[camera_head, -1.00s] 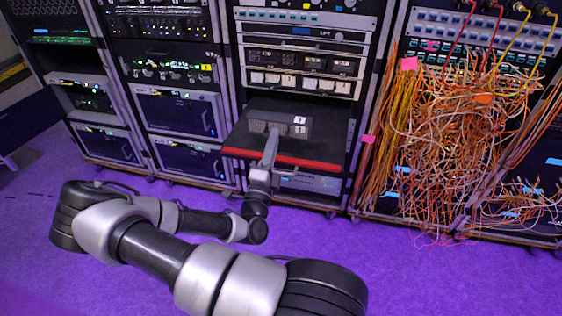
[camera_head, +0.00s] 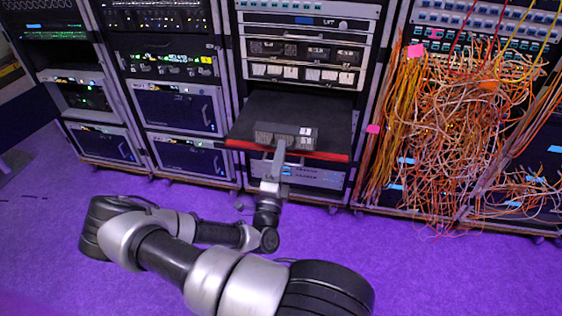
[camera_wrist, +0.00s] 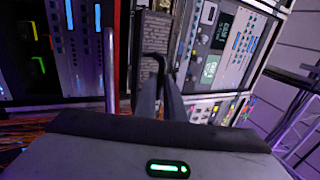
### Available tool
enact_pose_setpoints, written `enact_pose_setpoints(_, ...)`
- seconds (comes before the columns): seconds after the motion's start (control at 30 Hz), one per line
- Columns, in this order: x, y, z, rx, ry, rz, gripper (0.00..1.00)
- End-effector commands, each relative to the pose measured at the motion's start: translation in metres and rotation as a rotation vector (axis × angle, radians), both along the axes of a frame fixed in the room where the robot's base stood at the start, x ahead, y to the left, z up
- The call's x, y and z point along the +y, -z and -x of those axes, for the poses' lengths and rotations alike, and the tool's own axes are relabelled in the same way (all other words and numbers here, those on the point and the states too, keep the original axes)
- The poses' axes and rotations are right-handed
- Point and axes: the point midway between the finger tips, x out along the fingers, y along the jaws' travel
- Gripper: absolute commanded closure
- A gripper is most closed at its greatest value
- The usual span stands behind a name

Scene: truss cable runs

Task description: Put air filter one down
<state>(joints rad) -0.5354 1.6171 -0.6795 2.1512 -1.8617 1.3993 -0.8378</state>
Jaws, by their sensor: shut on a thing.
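Air filter one (camera_head: 266,137) is a dark grey textured block with white tags at its right end. My gripper (camera_head: 280,147) is shut on it from the front. In the head view it appears over the front part of a dark shelf (camera_head: 262,107) with a red front edge; I cannot tell whether it touches the shelf. In the wrist view the grey filter (camera_wrist: 155,32) shows beyond the two fingers of my gripper (camera_wrist: 160,75), with a dark bent handle between them. The filter's far side is hidden.
Rack units (camera_head: 303,73) stand above the shelf, and another unit (camera_head: 315,174) sits below it. A dense tangle of orange and white cables (camera_head: 455,140) hangs from the rack on the right. More racks (camera_head: 180,110) stand left. The purple floor (camera_head: 45,220) is clear.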

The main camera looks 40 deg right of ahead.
Motion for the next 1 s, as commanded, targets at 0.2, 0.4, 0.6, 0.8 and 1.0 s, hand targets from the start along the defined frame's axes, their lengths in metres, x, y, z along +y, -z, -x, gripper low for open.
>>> enact_pose_setpoints(0.2, 0.0, 0.022, 0.0, -0.001, 0.0, 0.002, 1.0)
enact_pose_setpoints(0.4, 0.0, 0.022, 0.0, -0.001, 0.0, 0.002, 1.0)
enact_pose_setpoints(0.6, 0.0, 0.026, 0.0, 0.0, 0.0, 0.0, 0.81)
enact_pose_setpoints(0.8, 0.0, 0.026, 0.0, 0.001, 0.0, -0.001, 0.73)
enact_pose_setpoints(1.0, 0.0, 0.022, 0.0, 0.0, 0.0, 0.0, 0.73)
